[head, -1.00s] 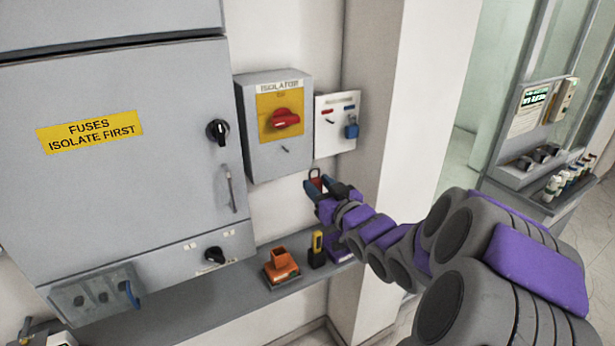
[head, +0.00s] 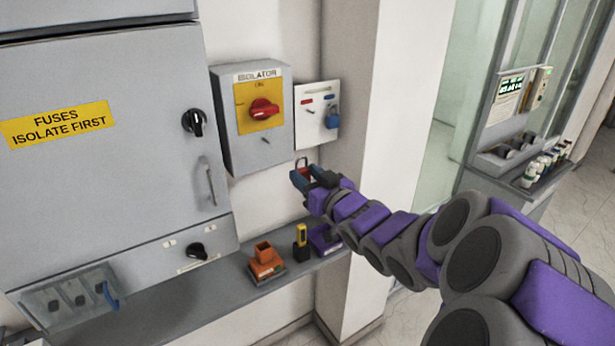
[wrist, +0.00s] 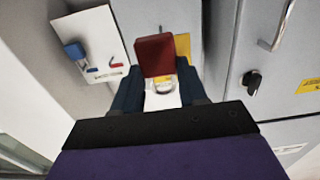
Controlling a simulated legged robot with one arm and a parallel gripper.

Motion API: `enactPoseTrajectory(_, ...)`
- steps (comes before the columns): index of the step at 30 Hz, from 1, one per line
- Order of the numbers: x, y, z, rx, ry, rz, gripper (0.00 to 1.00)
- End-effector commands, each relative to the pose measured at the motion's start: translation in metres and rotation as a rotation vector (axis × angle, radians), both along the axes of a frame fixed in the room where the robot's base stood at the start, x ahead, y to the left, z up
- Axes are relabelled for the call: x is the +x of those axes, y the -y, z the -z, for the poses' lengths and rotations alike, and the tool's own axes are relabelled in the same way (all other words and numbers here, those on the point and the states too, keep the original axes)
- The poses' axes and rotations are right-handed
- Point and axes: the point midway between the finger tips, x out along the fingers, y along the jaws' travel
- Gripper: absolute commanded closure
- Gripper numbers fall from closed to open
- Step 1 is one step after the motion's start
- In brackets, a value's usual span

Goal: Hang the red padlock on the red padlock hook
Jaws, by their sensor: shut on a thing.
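My gripper (head: 304,177) is shut on the red padlock (wrist: 155,55), with its dark blue jaws on either side of it. In the head view the padlock's shackle points up, and the body is mostly hidden between the jaws. The white hook board (head: 318,123) is on the wall above and slightly right of my gripper. It carries a red label (head: 307,101) with a small bare hook (head: 310,112) below it. A blue padlock (head: 332,118) hangs on the board's right side. The held padlock is apart from the board.
The grey isolator box (head: 250,120) with a red rotary switch (head: 263,109) is left of the board. The fuse cabinet (head: 110,170) fills the left. A grey shelf (head: 190,305) below holds an orange holder (head: 265,262) and a yellow-black device (head: 301,243). A wall corner is close right.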

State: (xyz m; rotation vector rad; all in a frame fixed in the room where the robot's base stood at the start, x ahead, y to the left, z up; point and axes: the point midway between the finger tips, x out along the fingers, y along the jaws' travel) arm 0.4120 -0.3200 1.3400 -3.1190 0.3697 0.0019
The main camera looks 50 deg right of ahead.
Motion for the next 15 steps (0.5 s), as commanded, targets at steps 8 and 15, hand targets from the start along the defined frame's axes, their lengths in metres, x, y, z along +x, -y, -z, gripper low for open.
enactPoseTrajectory(8, 0.0000, 0.0000, -0.0004, 0.000, 0.001, 0.000, 0.91)
enactPoseTrajectory(15, -0.0076, -0.0016, 0.0001, -0.002, 0.004, 0.000, 0.91)
